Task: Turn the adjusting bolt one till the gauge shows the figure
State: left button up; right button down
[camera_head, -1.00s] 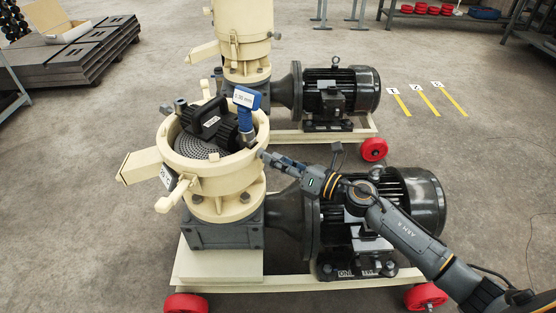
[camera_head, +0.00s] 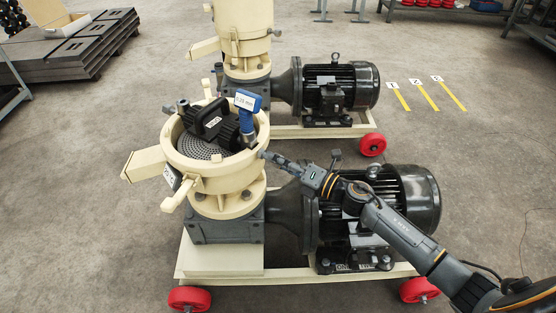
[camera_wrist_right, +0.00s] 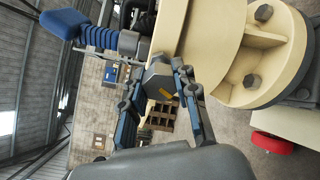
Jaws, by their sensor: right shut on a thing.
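The near pellet mill has a cream round housing (camera_head: 228,178) with a perforated die (camera_head: 196,146) and black rollers (camera_head: 213,124) inside. A blue gauge (camera_head: 248,101) with a small white display stands at the housing's rim; its figure is too small to read surely. The gauge also shows in the right wrist view (camera_wrist_right: 62,24). My right gripper (camera_head: 268,155) reaches the right side of the housing. In the right wrist view, its fingers (camera_wrist_right: 158,85) are shut on a dark hexagonal bolt head (camera_wrist_right: 159,76) with a yellow mark. My left gripper is not in view.
A black motor (camera_head: 400,200) on a wheeled cream frame (camera_head: 225,262) lies below my right arm. A second mill (camera_head: 245,50) stands behind. Numbered yellow floor strips (camera_head: 425,97) are at the right. Open floor lies at the left and right.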

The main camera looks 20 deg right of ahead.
jog(key=c, duration=1)
grip_release()
jog(key=v, duration=1.2)
